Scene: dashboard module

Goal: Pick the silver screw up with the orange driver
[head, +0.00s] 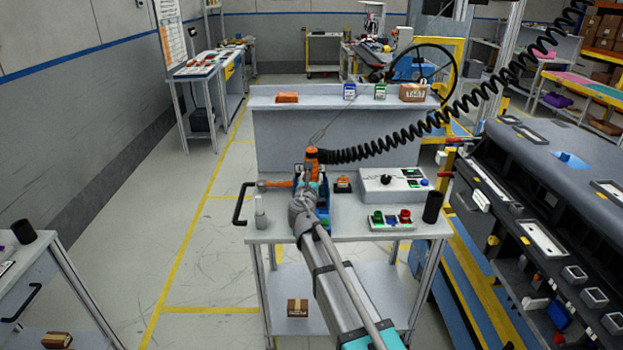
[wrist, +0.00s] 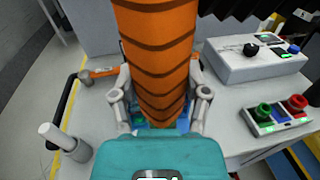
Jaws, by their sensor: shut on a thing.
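The orange driver (head: 312,156) stands over the workbench with a black coiled cord at its top. It fills the upper middle of the wrist view (wrist: 157,60), with dark bands around its body. My gripper (wrist: 160,112) is shut on the driver, one finger on each side of it. In the head view my gripper (head: 309,190) and arm cover the driver's lower part. A blue bin (head: 324,215) lies below and behind the gripper, mostly hidden. The silver screw cannot be made out in either view, and the driver's tip is hidden.
The coiled cord (head: 400,142) runs up right. The sloped dashboard (head: 560,180) stands right.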

